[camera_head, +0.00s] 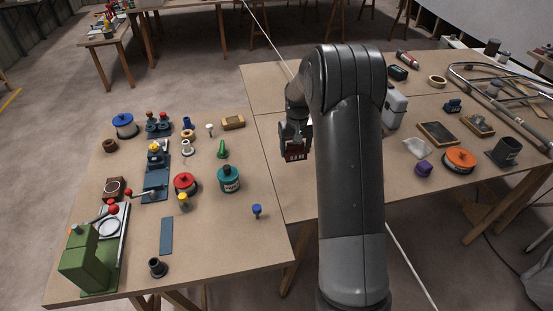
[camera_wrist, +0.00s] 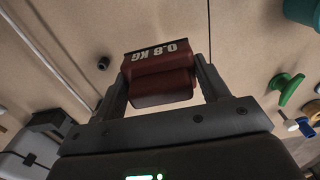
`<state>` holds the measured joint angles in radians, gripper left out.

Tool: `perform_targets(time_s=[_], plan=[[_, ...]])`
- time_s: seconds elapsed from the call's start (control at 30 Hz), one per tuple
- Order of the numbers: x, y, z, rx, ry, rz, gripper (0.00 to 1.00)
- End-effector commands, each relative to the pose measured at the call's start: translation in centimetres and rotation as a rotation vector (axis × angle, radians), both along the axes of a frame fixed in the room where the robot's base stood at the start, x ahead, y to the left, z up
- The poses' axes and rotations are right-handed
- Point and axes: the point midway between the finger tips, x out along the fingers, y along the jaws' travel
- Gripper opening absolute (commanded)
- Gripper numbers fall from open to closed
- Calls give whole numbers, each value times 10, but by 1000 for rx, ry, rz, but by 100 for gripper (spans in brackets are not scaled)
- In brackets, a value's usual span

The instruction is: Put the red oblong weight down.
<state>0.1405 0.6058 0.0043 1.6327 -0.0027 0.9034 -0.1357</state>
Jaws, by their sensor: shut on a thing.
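My gripper (camera_head: 295,147) is shut on the red oblong weight (camera_head: 296,155), which hangs at its tip over the table in the head view. In the wrist view the weight (camera_wrist: 160,78) sits between the two fingers and shows the marking "0.8 KG" upside down. My arm hides part of the table to the right of the weight.
The right table holds an orange disc (camera_head: 460,160) and a grey case (camera_head: 394,108). Bare board lies around the weight.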

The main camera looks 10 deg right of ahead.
Motion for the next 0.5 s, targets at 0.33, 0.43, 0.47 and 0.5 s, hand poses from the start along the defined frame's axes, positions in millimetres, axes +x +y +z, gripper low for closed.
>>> perform_targets(time_s=[0.33,0.43,0.47,0.5], plan=[[33,48,-34,0,-2,0,17],[36,53,-37,0,-3,0,17],[36,53,-37,0,-3,0,17],[36,54,-39,0,-2,-1,17]])
